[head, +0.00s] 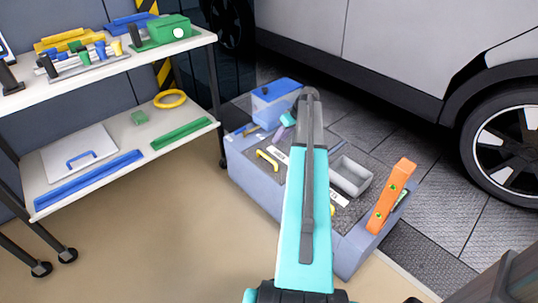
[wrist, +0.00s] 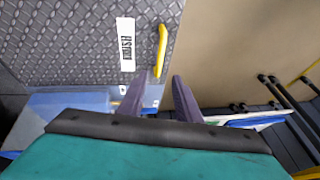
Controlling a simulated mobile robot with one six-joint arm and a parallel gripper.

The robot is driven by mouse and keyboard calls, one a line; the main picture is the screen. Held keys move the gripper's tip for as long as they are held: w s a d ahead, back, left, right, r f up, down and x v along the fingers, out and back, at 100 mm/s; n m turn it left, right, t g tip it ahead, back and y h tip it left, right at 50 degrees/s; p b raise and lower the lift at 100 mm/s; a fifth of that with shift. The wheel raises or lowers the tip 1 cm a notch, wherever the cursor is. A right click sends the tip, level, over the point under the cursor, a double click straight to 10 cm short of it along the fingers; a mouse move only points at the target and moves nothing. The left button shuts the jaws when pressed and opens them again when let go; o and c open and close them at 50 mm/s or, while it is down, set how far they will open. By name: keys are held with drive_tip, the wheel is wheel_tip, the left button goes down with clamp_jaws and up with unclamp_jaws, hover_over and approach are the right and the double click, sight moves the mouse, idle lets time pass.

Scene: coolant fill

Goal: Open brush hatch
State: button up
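The hatch lid (wrist: 75,50) is a grey tread-plate panel that lies flat and closed in the wrist view. It carries a white label (wrist: 126,44) whose text I cannot read surely, and a yellow handle (wrist: 162,50). The handle also shows on top of the blue-grey cabinet in the head view (head: 267,160). My gripper (wrist: 160,97) has its two purple fingers apart with nothing between them. The fingers are near the handle but appear clear of it. In the head view my arm hides part of the cabinet top.
On the cabinet stand a blue box (head: 275,97), a grey open tray (head: 350,176) and an orange block (head: 392,196). A shelf rack (head: 105,170) with tools stands at left, and a silver car (head: 390,50) behind. The floor (head: 170,240) in front is clear.

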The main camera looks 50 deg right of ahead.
drive_tip(key=b+x, duration=0.2)
drive_tip(key=x, duration=1.1)
drive_tip(key=shift+w+f, duration=0.1)
drive_tip(key=shift+f, duration=0.05)
clamp_jaws()
